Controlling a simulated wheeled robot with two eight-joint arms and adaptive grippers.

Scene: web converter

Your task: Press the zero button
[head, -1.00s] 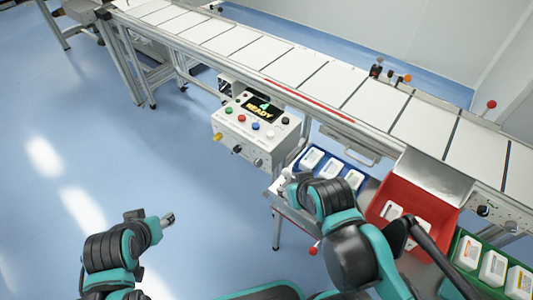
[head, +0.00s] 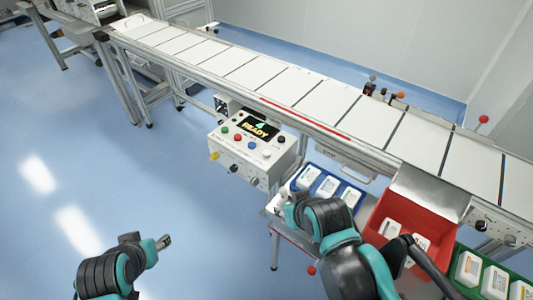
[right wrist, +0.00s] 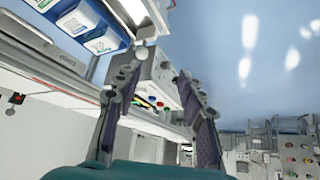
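A white control box (head: 250,156) hangs at the near side of the conveyor. Its dark display (head: 258,129) reads "4" and "READY". Its top has green (head: 225,130), red (head: 237,135), blue (head: 251,145), white (head: 266,154) and black (head: 281,140) buttons or knobs. I cannot read which is zero. My right gripper (head: 281,203) is right of and below the box, apart from it. In the right wrist view its fingers (right wrist: 158,84) are spread and empty, with the box (right wrist: 162,80) beyond. My left gripper (head: 164,242) is far left and below the box; its fingers are too small to judge.
A blue bin (head: 348,187) with white packs, a red bin (head: 378,216) and a green bin (head: 459,259) stand right of the box. The conveyor (head: 290,85) runs behind. Floor (head: 130,190) to the left is clear.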

